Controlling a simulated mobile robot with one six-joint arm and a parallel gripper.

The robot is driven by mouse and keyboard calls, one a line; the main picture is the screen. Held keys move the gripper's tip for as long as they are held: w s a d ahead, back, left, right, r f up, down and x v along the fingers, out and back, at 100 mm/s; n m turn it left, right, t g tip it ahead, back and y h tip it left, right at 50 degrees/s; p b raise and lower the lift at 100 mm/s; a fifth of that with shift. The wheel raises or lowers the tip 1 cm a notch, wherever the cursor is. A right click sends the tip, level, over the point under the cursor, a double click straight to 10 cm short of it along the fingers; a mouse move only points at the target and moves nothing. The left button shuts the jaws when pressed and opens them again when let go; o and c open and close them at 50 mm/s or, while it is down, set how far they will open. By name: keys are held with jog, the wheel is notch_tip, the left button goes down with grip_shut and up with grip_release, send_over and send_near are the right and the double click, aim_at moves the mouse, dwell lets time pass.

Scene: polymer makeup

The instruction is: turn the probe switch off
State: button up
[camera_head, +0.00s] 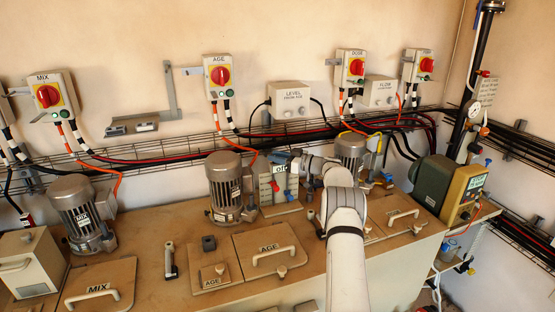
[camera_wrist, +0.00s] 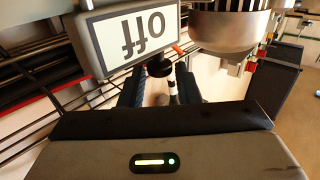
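A small grey box with a white sign reading "off" (camera_wrist: 136,33) is upside down at the top of the wrist view. In the head view this sign (camera_head: 279,168) is partly behind my gripper (camera_head: 288,160). My gripper's two dark fingers (camera_wrist: 160,88) stand apart in the wrist view, just below the sign. A black knob-like part (camera_wrist: 158,68) shows between and beyond them; I cannot tell whether they touch it. No label in view clearly reads "probe". A red-knobbed switch box (camera_head: 418,65) at the upper right has an unreadable label.
More red-knobbed boxes, MIX (camera_head: 50,95), AGE (camera_head: 219,76) and DOSE (camera_head: 351,68), hang on the wall above cable racks. A motor (camera_head: 224,186) stands close left of my gripper, and another (camera_head: 350,151) to its right. The bench front has handled lids (camera_head: 269,250).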

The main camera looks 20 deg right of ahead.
jog(key=o, duration=0.3)
jog(key=shift+f, duration=0.15)
jog(key=b+v, duration=0.2)
jog(key=v, duration=0.5)
jog(key=shift+s+d, duration=0.3)
